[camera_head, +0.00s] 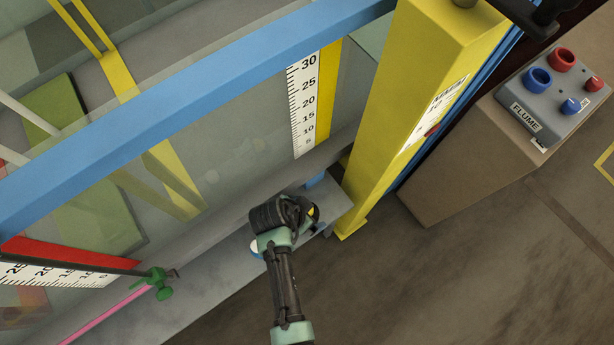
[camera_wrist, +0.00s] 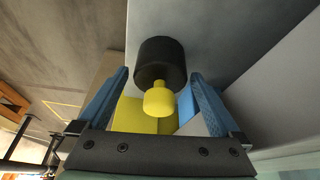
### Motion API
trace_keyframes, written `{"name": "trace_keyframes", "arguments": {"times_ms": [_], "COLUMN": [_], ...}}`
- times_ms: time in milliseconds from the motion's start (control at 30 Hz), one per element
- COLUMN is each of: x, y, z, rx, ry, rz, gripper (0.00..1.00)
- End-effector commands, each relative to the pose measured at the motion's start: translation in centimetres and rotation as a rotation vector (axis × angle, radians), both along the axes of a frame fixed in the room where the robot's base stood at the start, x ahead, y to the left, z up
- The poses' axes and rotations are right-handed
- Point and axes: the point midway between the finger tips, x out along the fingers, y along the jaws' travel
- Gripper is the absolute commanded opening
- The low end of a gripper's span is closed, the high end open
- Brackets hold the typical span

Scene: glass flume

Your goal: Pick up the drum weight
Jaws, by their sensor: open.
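The drum weight (camera_wrist: 160,62) shows in the wrist view as a black cylinder with a yellow knob facing the camera. It is against a grey surface. My gripper (camera_wrist: 160,77) is open, with one blue finger on each side of the yellow knob. The black body is at and just beyond the fingertips, with a gap to the left finger; contact on the right is unclear. In the head view my gripper is over the grey ledge beside the flume, and its fingers are largely hidden. A small dark and yellow part at its right may be the weight; I cannot tell.
A yellow post (camera_head: 408,105) stands right of my gripper. The blue rail (camera_head: 200,95) and glass wall run along the ledge (camera_head: 215,290). A green clamp (camera_head: 158,284) is at left. A FLUME control box (camera_head: 550,95) is at upper right. Floor at lower right is clear.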

Motion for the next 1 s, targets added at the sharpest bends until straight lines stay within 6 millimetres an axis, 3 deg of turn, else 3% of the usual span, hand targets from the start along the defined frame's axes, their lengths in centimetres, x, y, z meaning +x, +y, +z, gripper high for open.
{"name": "trace_keyframes", "arguments": {"times_ms": [167, 700, 1000], "x": [0.02, 0.0, 0.22], "y": [-0.01, 0.0, 0.03], "z": [0.07, 0.09, 0.3], "rx": [0.0, 0.0, 0.0], "ry": [0.0, 0.0, -0.006], "rz": [0.0, 0.0, 0.001], "gripper": [0.96, 0.0, 0.0]}}
